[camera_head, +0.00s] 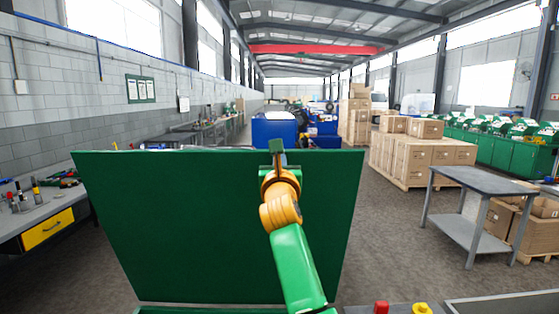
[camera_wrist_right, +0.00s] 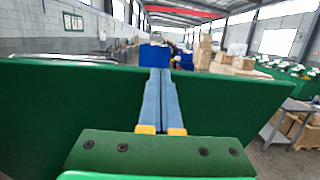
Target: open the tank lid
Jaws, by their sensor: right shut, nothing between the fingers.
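The green tank lid (camera_head: 190,225) stands raised, nearly upright, as a broad flat panel in the middle of the head view. It also fills both sides of the right wrist view (camera_wrist_right: 225,105). My right gripper (camera_head: 276,146) is at the lid's top edge, right of the edge's middle. In the right wrist view its two blue fingers (camera_wrist_right: 160,75) are together and empty, reaching past the top edge; whether they touch the lid I cannot tell. Only a green strip of the tank shows below the lid, and its inside is hidden. My left gripper is out of view.
A red button (camera_head: 381,307) and a yellow knob (camera_head: 421,309) sit at the bottom right. A workbench (camera_head: 45,215) with tools is at the left. A grey table (camera_head: 480,182) and stacked cartons (camera_head: 425,155) stand at the right. Open floor lies between the lid and the table.

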